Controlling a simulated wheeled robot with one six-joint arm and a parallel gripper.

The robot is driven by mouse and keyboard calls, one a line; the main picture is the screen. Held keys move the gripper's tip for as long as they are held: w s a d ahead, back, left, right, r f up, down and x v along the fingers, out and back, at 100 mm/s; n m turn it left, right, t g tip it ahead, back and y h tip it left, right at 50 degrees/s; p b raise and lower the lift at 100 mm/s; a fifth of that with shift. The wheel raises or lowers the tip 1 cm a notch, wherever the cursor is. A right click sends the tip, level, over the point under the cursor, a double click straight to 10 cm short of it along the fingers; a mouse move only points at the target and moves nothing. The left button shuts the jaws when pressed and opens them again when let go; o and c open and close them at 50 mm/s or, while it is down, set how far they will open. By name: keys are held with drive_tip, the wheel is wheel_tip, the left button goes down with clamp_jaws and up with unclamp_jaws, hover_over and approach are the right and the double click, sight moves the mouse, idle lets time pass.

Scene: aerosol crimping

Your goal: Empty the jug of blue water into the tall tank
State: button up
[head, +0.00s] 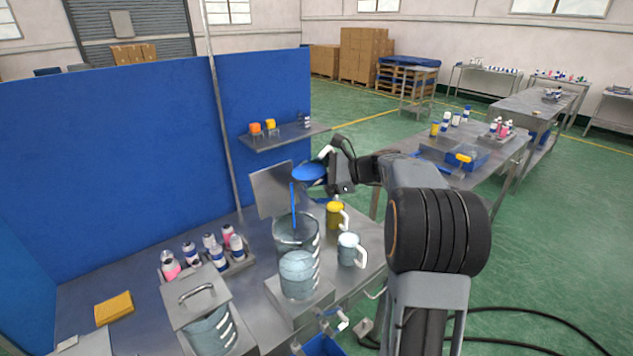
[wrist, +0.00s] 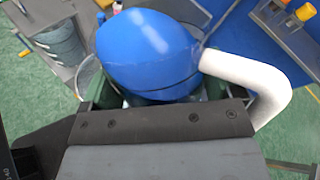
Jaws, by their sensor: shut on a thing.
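The jug of blue water (head: 309,172) is held up and tilted above the bench, and blue shows at its mouth. A thin blue stream falls from it into the tall clear tank (head: 311,240). The tank stands upright on a metal base on the bench and has a pale blue rounded body of liquid in its lower part. My gripper (head: 332,172) is shut on the jug. In the wrist view the jug's blue content (wrist: 150,50) fills the middle, with its white handle (wrist: 245,72) to the right. The jaws are partly hidden behind my wrist.
A clear jug (head: 348,251) and a yellow jug (head: 335,214) stand right of the tank. A lidded tank (head: 199,300) is at the front left. A tray of bottles (head: 236,266) sits left. A metal plate (head: 271,190) and blue partition (head: 120,150) stand behind.

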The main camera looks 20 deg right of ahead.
sight(314, 199)
drive_tip(key=shift+f+n+h+b, duration=0.1)
drive_tip(key=shift+n+h+b, duration=0.4)
drive_tip(key=shift+b, duration=0.25)
drive_tip(key=shift+f+n+h+b, duration=0.5)
drive_tip(key=shift+f+b, duration=0.15)
drive_tip(key=shift+b, duration=0.6)
drive_tip(key=shift+f+n+h+b, duration=0.3)
drive_tip(key=shift+h+b, duration=0.1)
drive_tip(key=shift+b, duration=0.5)
drive_tip(key=shift+a+f+b, duration=0.1)
drive_tip(key=shift+b, duration=0.3)
drive_tip(key=shift+s+a+f+n+h+b, duration=0.1)
drive_tip(key=shift+a+n+h+b, duration=0.05)
drive_tip(key=shift+n+h+b, duration=0.4)
drive_tip(key=shift+f+h, duration=0.1)
drive_tip(key=shift+h, duration=0.15)
drive_tip(key=shift+a+t+b, duration=0.1)
drive_tip(key=shift+t+b, duration=0.2)
drive_tip(key=shift+b, duration=0.05)
drive_tip(key=shift+s+a+f+n+h+b, duration=0.1)
drive_tip(key=shift+a+n+h+b, duration=0.05)
drive_tip(key=shift+n+h+b, duration=0.3)
drive_tip(key=shift+a, duration=0.1)
